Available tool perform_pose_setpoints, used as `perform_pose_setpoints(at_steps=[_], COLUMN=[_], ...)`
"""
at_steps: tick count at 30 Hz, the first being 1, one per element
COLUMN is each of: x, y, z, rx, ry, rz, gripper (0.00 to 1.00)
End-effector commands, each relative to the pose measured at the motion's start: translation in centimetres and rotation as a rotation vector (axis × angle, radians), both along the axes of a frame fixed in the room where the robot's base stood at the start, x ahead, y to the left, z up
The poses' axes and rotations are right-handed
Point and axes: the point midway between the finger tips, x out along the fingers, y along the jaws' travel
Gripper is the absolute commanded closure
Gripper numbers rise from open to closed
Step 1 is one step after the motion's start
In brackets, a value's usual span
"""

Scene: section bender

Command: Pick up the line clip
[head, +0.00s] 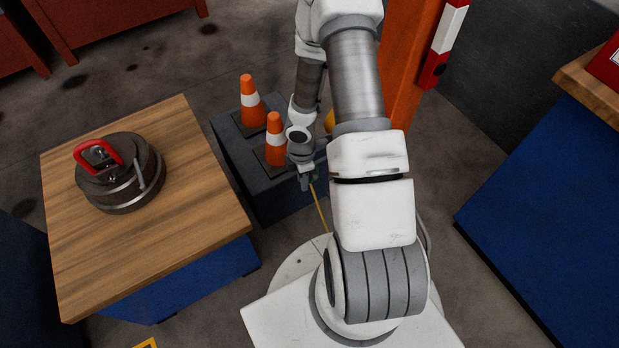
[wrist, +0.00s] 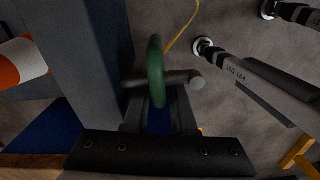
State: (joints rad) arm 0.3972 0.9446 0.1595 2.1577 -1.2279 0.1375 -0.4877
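The line clip (wrist: 156,70) looks like a green ring, seen nearly edge-on in the middle of the wrist view. A yellow line (wrist: 180,36) runs from beside it to the top of the view. A grey rod (wrist: 182,79) with a round end crosses at the ring. My gripper (wrist: 160,112) has its fingers apart on either side of the ring's lower part, with a gap showing between them. I cannot see firm contact. In the head view, my gripper (head: 308,181) is small, at the top of the yellow line (head: 320,207); the clip cannot be made out there.
Orange cones (head: 251,103) stand on a dark block (head: 237,167) close by my gripper. A wooden-topped bench (head: 95,238) with a round metal piece and red handle (head: 119,172) is at left. An orange post (head: 404,70) and a blue cabinet (head: 545,215) are at right.

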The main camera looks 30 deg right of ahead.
Motion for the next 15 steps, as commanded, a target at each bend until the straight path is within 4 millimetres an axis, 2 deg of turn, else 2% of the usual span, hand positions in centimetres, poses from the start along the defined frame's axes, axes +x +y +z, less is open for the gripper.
perform_pose_setpoints(at_steps=[6,7,11,15], x=[0.05,0.05,0.05,0.05], y=[-0.02,-0.01,-0.02,-0.02], z=[-0.1,-0.1,-0.09,-0.09], rx=[0.0,0.0,0.0,0.0], ry=[-0.001,-0.001,-0.001,-0.001], rz=[0.0,0.0,-0.001,-0.001], gripper=[0.76,0.77,1.0,1.0])
